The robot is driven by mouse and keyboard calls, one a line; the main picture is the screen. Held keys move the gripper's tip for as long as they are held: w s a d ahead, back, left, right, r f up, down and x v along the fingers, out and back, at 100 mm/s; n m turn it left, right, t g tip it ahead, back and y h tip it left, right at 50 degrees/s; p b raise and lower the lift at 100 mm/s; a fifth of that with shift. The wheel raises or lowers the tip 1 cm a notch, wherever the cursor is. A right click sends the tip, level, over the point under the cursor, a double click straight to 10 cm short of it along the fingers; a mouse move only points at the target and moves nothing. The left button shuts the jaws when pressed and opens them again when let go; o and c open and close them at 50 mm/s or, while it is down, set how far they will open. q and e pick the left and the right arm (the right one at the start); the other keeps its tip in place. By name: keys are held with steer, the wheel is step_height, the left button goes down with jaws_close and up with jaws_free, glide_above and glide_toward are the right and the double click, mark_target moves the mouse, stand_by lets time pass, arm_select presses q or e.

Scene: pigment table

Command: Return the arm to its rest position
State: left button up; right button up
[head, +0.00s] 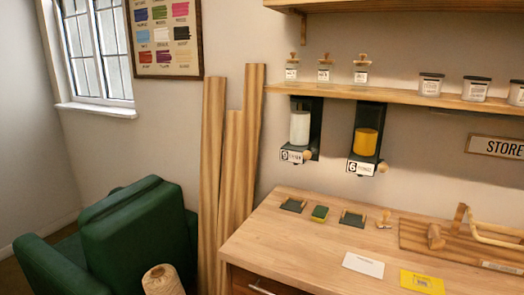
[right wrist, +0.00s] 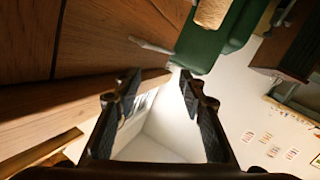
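My right gripper (right wrist: 158,88) shows in the right wrist view. Its two dark fingers stand apart, with only a pale surface seen between them and nothing held. It is beside the wooden furniture, whose edge (right wrist: 60,105) runs along the left of that view. Neither gripper shows in the head view. My left gripper and left arm are not seen in either view.
The wooden table (head: 300,232) holds small tools, a white card (head: 363,265) and a yellow packet (head: 422,282). A green armchair (head: 140,235), a twine spool (head: 162,280) and leaning planks (head: 212,170) stand left of it. Dispensers hang below the jar shelf (head: 400,96).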

steer(key=s+d+f+m+g+h, duration=0.1)
steer(key=s+d+f+m+h, duration=0.15)
steer(key=s+f, duration=0.5)
steer(key=s+d+f+m+g+h, duration=0.1)
steer(key=s+d+f+m+h, duration=0.2)
steer(key=f, duration=0.7)
steer(key=s+d+f+m+g+h, duration=0.1)
steer(key=s+d+f+m+h, duration=0.2)
steer(key=s+f, duration=0.5)
steer(key=s+f+g, duration=0.3)
steer(key=s+f, duration=0.2)
steer(key=s, duration=0.7)
steer(key=s+f+g+h, duration=0.1)
steer(key=s+f+g, duration=0.2)
steer(key=s, duration=0.8)
steer(key=s+f+m+g+h, duration=0.1)
steer(key=s+f+g, duration=0.1)
steer(key=s+f, duration=0.5)
steer(key=s, duration=0.5)
steer(key=shift+s+f+g, duration=0.3)
steer(key=shift+f+g, duration=0.1)
steer(key=shift+c, duration=1.2)
steer(key=shift+s+d, duration=0.1)
